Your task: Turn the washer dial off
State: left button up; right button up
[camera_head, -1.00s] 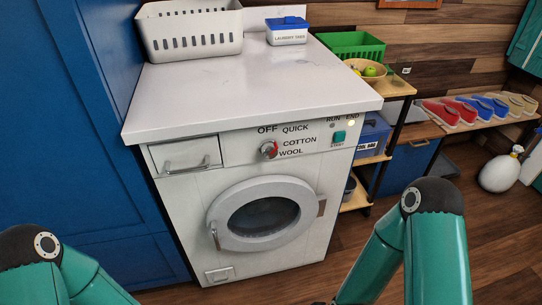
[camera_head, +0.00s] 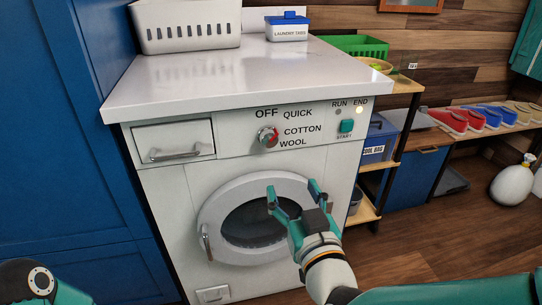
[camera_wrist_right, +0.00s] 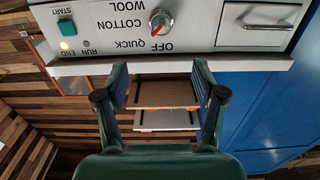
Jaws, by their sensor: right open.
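The washer (camera_head: 180,200) stands ahead under a pale counter. Its round dial (camera_head: 268,138) has a red mark and sits on the panel beside the words OFF, QUICK, COTTON and WOOL. The red mark is on the dial's right side, towards QUICK and COTTON; the exact setting is hard to tell. My right gripper (camera_head: 294,190) is open and empty, in front of the round door and below the dial, apart from it. In the right wrist view the dial (camera_wrist_right: 160,21) appears upside down beyond the open fingers (camera_wrist_right: 160,82). Only part of my left arm shows at bottom left.
A green START button (camera_head: 346,126) and a lit END lamp (camera_head: 359,108) are right of the dial; the RUN lamp is dark. A drawer (camera_head: 174,141) with a handle is on the left. A basket (camera_head: 187,27) and a laundry tabs box (camera_head: 287,30) stand on the counter.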

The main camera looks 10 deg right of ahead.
jog(key=p, duration=0.6)
send_near(270, 143)
jog(key=w, duration=0.9)
jog(key=shift+w+a, duration=0.1)
jog(key=shift+a, duration=0.2)
jog(key=c, duration=1.1)
jog(key=shift+c, duration=0.2)
